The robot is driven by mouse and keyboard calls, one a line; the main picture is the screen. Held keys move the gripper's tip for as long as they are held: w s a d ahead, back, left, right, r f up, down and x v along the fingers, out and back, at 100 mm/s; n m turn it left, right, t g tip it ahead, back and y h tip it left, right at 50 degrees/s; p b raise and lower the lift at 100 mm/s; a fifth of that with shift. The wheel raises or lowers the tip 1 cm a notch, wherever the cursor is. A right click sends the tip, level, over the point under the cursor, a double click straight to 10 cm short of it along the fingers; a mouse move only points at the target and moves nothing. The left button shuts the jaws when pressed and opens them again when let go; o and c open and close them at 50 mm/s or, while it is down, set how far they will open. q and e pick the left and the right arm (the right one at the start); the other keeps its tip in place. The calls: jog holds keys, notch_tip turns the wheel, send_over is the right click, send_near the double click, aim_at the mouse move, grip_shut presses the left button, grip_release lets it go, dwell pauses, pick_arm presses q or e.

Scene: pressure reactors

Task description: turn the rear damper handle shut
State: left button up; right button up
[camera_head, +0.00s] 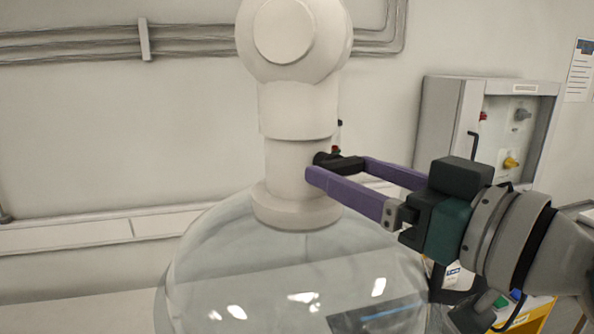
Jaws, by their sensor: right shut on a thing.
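The rear damper handle (346,164) is a black lever on the right side of the white neck (287,165) above the glass vessel. A small red part shows just above it. My right gripper (338,171) reaches in from the right with two purple fingers, one on each side of the black handle. It is shut on the handle. The near finger hides part of the handle and of the neck, so the exact contact cannot be seen. My left gripper is not in view.
The large clear glass dome (290,270) fills the space below the neck. A white cylindrical fitting (293,40) tops the neck. A grey wall cabinet (445,115) with valves stands behind at the right. Pipes (190,38) run along the wall. The air left of the neck is free.

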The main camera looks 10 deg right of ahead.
jog(key=shift+c, duration=0.5)
jog(key=shift+m, duration=0.4)
jog(key=m, duration=0.2)
jog(key=shift+m+p, duration=0.35)
jog(key=shift+m, duration=0.05)
jog(key=m+p, duration=0.1)
jog(key=m, duration=0.8)
jog(key=shift+m, duration=0.4)
jog(key=shift+m+p, duration=0.45)
jog(key=shift+m, duration=1.45)
